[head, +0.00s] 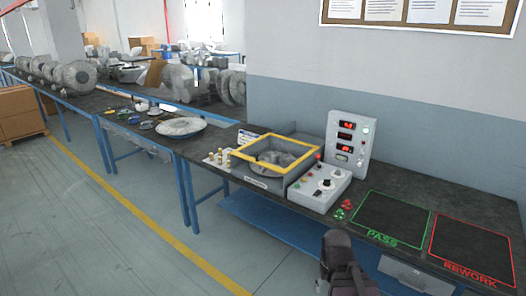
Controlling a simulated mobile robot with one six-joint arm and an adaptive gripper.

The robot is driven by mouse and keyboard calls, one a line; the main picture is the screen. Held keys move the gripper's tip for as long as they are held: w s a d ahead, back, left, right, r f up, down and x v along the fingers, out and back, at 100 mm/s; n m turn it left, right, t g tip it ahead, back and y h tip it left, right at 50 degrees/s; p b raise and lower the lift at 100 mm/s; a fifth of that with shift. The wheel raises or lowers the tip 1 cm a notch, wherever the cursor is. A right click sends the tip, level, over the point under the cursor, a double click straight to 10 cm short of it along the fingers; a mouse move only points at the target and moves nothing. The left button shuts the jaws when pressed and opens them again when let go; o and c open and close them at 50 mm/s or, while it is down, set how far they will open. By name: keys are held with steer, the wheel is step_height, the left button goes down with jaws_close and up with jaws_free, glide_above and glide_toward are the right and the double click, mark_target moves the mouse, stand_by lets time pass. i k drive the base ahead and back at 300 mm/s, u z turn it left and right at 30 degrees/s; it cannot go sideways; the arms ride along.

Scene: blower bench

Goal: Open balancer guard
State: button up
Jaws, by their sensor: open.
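The balancer (258,182) is a grey box on the dark bench, with a grey rotor-like part (278,159) visible inside it. Its guard (262,142) shows as a yellow frame lying flat across the top of the box, so it looks shut. I cannot make out a handle on it. My gripper (339,243) is a dark shape at the bottom of the head view, in front of the bench and right of the balancer. It is open and apart from the guard. Its fingertips are hard to make out.
A control box (320,187) with knobs and a display tower (348,142) stand right of the balancer. Green PASS (390,222) and red REWORK (470,250) areas are empty. Small brass parts (218,158) sit left of the balancer. The floor in front is clear.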

mark_target(236, 153)
steer(key=z, duration=0.1)
steer(key=i, duration=1.55)
steer(key=u, duration=0.7)
